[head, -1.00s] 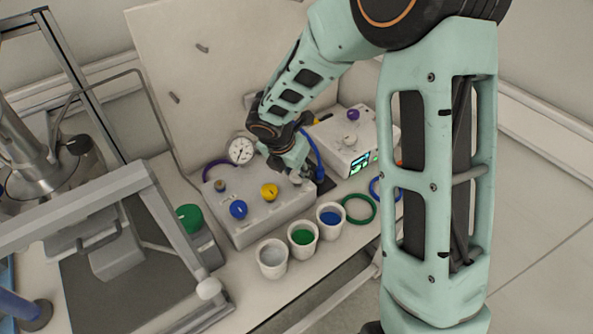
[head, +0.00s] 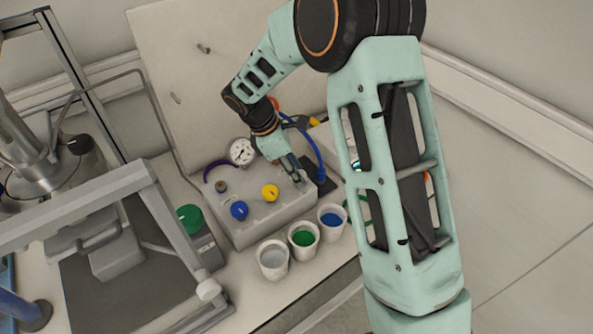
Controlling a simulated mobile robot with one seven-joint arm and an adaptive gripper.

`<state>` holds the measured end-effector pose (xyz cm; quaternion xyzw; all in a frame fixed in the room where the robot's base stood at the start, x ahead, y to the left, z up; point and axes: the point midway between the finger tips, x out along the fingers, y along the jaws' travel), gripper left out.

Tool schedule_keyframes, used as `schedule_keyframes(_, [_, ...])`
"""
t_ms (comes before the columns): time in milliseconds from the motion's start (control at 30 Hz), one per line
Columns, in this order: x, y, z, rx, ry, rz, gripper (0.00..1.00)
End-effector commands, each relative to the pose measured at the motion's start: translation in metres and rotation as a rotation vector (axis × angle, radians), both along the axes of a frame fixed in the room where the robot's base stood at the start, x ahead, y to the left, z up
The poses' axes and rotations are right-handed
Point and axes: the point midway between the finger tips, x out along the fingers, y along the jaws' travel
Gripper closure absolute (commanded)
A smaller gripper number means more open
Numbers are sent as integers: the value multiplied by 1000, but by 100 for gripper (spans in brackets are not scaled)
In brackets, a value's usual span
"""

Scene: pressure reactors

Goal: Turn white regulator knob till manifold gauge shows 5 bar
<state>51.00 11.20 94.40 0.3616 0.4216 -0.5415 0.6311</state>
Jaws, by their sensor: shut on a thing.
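The manifold box (head: 259,219) is a pale block on the bench, with a blue knob (head: 239,210), a yellow knob (head: 270,192) and a small brown knob (head: 221,186) on top. The round white manifold gauge (head: 241,152) stands at its back left; its dark needle shows, but the scale is too small to read. My gripper (head: 296,177) reaches down to the right end of the box, its fingers shut on what appears to be the white regulator knob. The fingers hide most of that knob, so its angle cannot be told.
Three cups stand along the box's front: one with grey-white contents (head: 273,260), one green (head: 303,239), one blue (head: 332,221). A blue hose (head: 317,153) rises close behind my gripper. A green-capped item (head: 190,218) and a metal frame (head: 95,215) stand left.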

Motion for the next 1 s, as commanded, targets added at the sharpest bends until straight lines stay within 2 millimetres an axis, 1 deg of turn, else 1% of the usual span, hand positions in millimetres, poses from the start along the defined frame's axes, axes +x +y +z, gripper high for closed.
schedule_keyframes(700, [5, -1, 0, 0, 0, -683, 93])
schedule_keyframes(1000, [6, -2, 0, 0, -1, -942, 93])
